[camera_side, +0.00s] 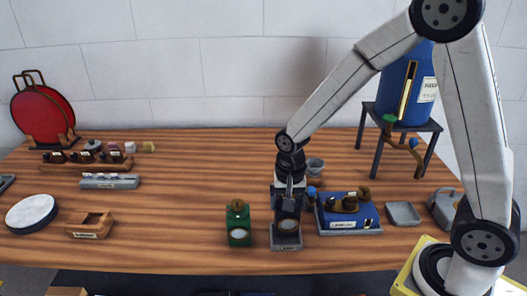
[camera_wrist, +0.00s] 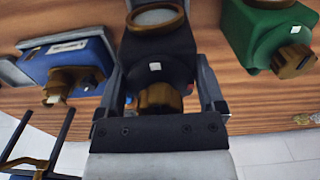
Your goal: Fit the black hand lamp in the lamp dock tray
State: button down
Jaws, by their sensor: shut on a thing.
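The black hand lamp (camera_side: 288,213), with a brass-ringed round lens, is upright in the side view. My gripper (camera_side: 289,188) is shut on its upper part from above. In the wrist view the lamp (camera_wrist: 155,68) lies between the fingers of my gripper (camera_wrist: 161,95), with its brass cap toward the palm. A small grey tray (camera_side: 286,245) with a label on its front edge, apparently the lamp dock tray, is directly below the lamp. The lamp's base is at or just above this tray; I cannot tell if it is fully seated.
A green lamp (camera_side: 238,224) stands close on the left. A blue lamp-like unit (camera_side: 352,216) on a labelled grey base is close on the right. A grey tray (camera_side: 403,213) and a blue barrel (camera_side: 398,88) on a stand are farther right.

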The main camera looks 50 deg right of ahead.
jog(key=shift+f, duration=1.45)
dwell(1.8)
grip_release()
jog(key=shift+r, duration=0.15)
jog(key=shift+r, duration=3.8)
jog(key=shift+s, duration=0.1)
jog(key=s+d+f+n+t, duration=0.1)
jog(key=s+d+n+t, duration=0.1)
jog(key=s+n, duration=0.5)
jog(key=shift+s+d+f+n+t, duration=0.25)
jog(key=shift+s+n+t, duration=0.1)
jog(key=shift+n, duration=0.65)
